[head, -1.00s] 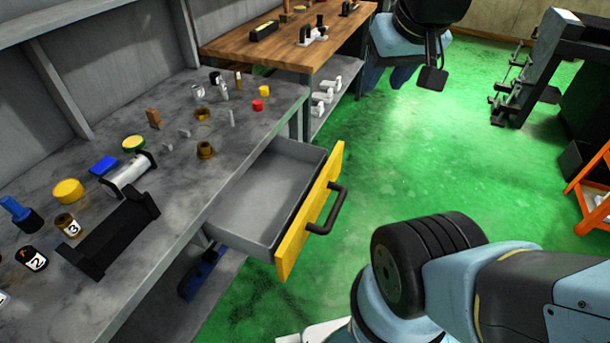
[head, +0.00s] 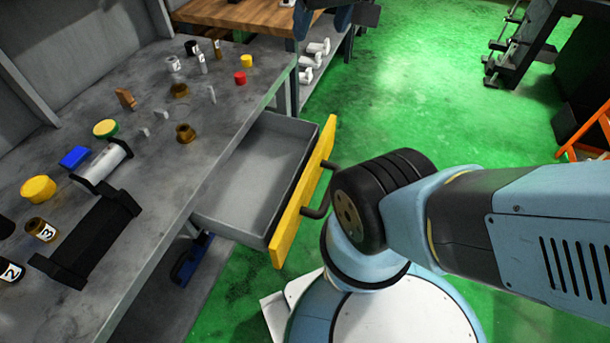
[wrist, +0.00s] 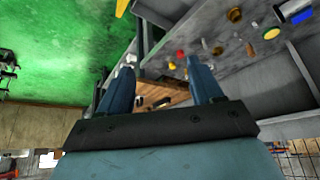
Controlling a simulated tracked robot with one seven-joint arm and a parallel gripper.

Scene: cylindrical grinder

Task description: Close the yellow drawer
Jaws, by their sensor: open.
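The yellow drawer (head: 305,190) stands pulled out from the front of the grey workbench, with its grey tray empty. Its dark handle (head: 318,210) is partly hidden behind my arm. In the wrist view a small yellow piece, likely the drawer front (wrist: 122,7), shows at the top edge, with a dark bar beside it. My gripper (wrist: 162,75) is open and empty, its two blue fingers apart, and the drawer lies away from them.
The grey bench (head: 150,165) carries small jars, caps and a black holder (head: 88,240). A wooden-topped bench (head: 240,20) stands behind it. A blue item lies on the shelf below the drawer. Green floor (head: 420,90) is open to the right; an orange frame (head: 590,135) stands at far right.

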